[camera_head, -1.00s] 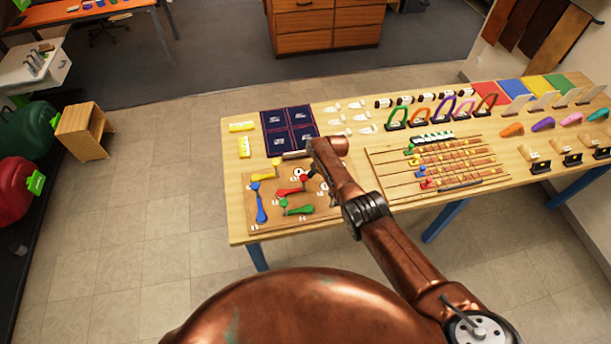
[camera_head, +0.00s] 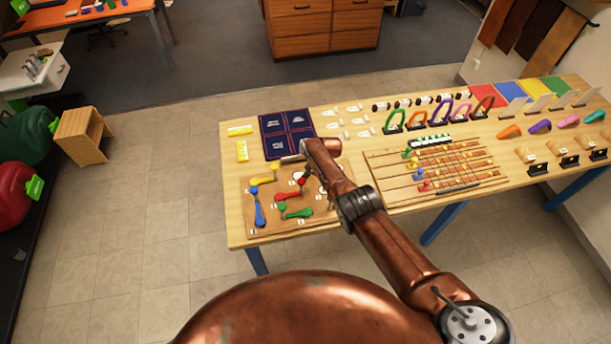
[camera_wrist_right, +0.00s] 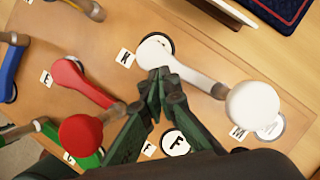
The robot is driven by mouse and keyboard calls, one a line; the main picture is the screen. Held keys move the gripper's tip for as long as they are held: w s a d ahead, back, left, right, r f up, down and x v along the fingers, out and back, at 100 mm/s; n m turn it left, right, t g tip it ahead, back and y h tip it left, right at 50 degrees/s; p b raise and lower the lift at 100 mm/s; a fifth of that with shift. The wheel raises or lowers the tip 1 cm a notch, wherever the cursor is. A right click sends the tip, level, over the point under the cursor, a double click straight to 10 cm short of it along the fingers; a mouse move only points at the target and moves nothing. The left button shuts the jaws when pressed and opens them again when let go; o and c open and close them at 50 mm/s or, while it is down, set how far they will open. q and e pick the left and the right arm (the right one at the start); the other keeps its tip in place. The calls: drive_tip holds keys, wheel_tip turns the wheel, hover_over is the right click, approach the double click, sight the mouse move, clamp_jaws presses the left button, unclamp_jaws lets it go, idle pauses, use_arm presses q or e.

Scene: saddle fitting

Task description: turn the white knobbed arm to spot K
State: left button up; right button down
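The white knobbed arm (camera_wrist_right: 192,72) lies on the brown board. In the right wrist view its wide end covers part of a dark-rimmed disc beside the K label (camera_wrist_right: 125,57). Its round white knob (camera_wrist_right: 252,105), on a wooden stem, is at the right, near the M label (camera_wrist_right: 238,132). My right gripper (camera_wrist_right: 159,75) has its fingertips together at the lower edge of the white arm, near the wide end; contact is hard to tell. In the head view the white arm (camera_head: 299,176) is partly hidden by my right arm. My left gripper is not in view.
A red knobbed arm (camera_wrist_right: 85,85) is just left of my fingers. A disc marked F (camera_wrist_right: 175,142) lies below them. Blue (camera_head: 260,215), green (camera_head: 298,213) and yellow (camera_head: 264,180) arms share the board.

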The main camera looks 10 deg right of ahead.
drive_tip(key=shift+s+a+f, duration=0.2)
drive_tip(key=shift+s+f, duration=0.05)
drive_tip(key=shift+s, duration=0.05)
drive_tip(key=shift+w+a+r, duration=0.15)
drive_tip(key=shift+a+r, duration=0.25)
drive_tip(key=shift+a, duration=0.05)
drive_tip(key=shift+r, duration=0.2)
drive_tip(key=shift+d+r, duration=0.7)
drive_tip(key=shift+d, duration=0.25)
drive_tip(key=shift+s+d+r, duration=0.15)
drive_tip(key=shift+s+r, duration=0.1)
drive_tip(key=shift+r, duration=0.1)
drive_tip(key=s+d, duration=0.2)
drive_tip(key=d, duration=0.1)
drive_tip(key=s+d, duration=0.5)
drive_tip(key=d, duration=0.1)
drive_tip(key=shift+s+d, duration=0.15)
drive_tip(key=shift+d, duration=0.1)
